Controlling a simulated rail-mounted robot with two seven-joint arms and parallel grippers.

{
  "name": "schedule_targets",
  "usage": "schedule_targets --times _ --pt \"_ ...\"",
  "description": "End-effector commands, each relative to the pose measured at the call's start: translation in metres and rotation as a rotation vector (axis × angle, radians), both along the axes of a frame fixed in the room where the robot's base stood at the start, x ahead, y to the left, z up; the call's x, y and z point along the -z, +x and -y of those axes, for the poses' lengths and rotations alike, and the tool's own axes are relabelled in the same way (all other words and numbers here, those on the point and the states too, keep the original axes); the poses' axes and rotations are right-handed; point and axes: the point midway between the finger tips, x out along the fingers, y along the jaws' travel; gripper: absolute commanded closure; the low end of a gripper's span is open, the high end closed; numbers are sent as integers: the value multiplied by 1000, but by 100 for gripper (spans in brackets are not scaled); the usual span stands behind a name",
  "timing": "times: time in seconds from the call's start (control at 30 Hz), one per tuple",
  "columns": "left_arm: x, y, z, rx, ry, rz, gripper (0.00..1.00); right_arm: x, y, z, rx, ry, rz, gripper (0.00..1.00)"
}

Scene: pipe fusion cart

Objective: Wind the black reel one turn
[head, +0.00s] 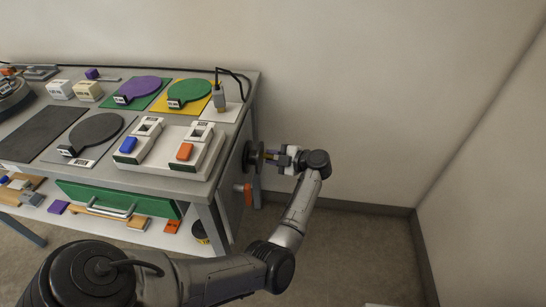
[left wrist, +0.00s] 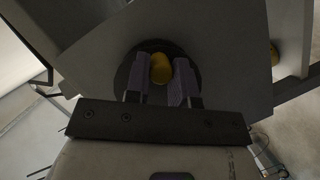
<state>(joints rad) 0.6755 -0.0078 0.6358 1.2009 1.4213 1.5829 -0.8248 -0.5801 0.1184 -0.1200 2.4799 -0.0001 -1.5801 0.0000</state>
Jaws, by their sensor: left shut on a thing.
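The black reel (head: 250,156) is mounted on the right side panel of the cart and appears edge-on in the head view. In the left wrist view it is a dark round disc (left wrist: 123,68) behind my fingers. A yellow knob (left wrist: 160,66) stands out from its face. My left gripper (head: 272,156) reaches the reel from the right, and its two fingers (left wrist: 161,75) are shut on the knob, one on each side. The fingers cover part of the disc. My right gripper is in neither view.
An orange handle (head: 248,188) sits on the same side panel below the reel. The cart top (head: 190,186) carries coloured plates, discs and a white fixture (head: 165,165). Floor right of the cart is clear up to the wall.

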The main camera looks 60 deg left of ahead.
Motion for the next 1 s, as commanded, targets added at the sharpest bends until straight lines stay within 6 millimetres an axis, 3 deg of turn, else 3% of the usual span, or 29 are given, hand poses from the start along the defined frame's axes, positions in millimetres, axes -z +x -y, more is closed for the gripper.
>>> schedule_targets --times 0.17,0.53,0.9,0.93,1.0 --pt "0 1 0 1 27 22 100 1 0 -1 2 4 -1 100" --pt "-10 3 -2 1 294 244 100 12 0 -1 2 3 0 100" --pt "-13 3 -2 2 322 267 100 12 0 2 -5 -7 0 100" --pt "-13 3 -2 2 322 267 76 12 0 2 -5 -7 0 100" --pt "-13 3 -2 2 321 266 69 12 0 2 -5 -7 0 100"
